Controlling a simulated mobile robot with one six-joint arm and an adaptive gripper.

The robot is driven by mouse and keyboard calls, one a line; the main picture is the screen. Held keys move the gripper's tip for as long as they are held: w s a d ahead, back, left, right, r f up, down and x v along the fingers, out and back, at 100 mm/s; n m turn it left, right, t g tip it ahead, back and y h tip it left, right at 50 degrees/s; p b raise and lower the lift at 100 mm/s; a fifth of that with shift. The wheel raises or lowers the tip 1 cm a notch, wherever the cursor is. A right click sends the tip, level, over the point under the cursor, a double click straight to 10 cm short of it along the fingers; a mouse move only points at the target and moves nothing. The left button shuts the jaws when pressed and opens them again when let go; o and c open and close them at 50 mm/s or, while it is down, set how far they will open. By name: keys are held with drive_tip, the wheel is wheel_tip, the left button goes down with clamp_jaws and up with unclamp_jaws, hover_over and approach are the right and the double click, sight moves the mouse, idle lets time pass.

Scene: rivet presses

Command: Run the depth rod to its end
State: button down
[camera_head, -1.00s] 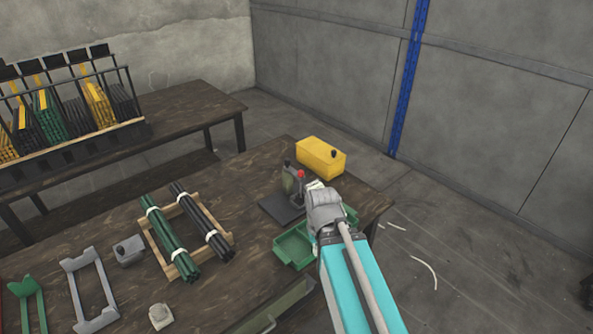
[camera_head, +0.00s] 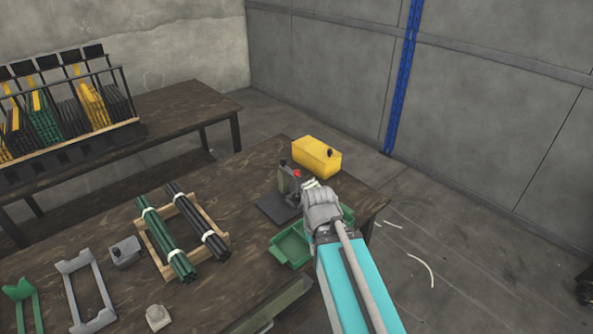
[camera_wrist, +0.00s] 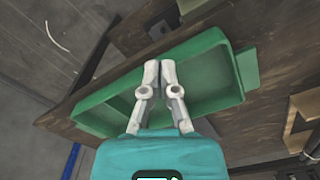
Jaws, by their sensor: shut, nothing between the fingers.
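The small press (camera_head: 287,180) stands on a dark base plate on the bench, upright, with a red knob (camera_head: 297,174) near its top. I cannot make out the depth rod; it is too small or hidden behind my gripper. My gripper (camera_head: 310,184) is just right of the press and the red knob; I cannot tell whether it touches them. In the wrist view my gripper (camera_wrist: 160,66) has its fingertips together and empty, above a green tray. The press is not clearly seen there.
The green tray (camera_head: 275,252) lies below my gripper. A wooden rack (camera_head: 222,240) with green and black rod bundles is to the left. The bench's right edge is close to my arm.

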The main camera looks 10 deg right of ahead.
drive_tip(key=c, duration=1.3)
unclamp_jaws()
drive_tip(key=shift+c, duration=0.2)
